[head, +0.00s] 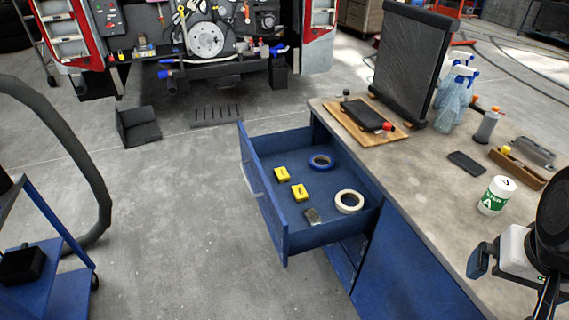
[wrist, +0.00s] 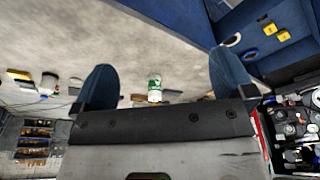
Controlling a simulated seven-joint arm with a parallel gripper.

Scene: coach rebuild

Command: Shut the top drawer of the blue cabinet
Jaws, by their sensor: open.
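The blue cabinet (head: 405,265) stands under a grey-beige worktop at the right of the head view. Its top drawer (head: 263,205) is pulled well out to the left. Inside lie two yellow boxes (head: 282,173), a blue tape roll (head: 321,162), a white tape roll (head: 349,201) and a small grey item (head: 312,215). The open drawer also shows at the upper right of the wrist view (wrist: 258,62). My gripper (wrist: 160,82) is open and empty, its two blue fingers apart. In the head view it is over the worktop at the lower right, apart from the drawer.
A white-green can (head: 496,195) stands on the worktop near my gripper. A black radiator-like panel (head: 411,65), spray bottles (head: 456,95), a board with a black device (head: 365,117) and a wooden tray (head: 517,168) are farther back.

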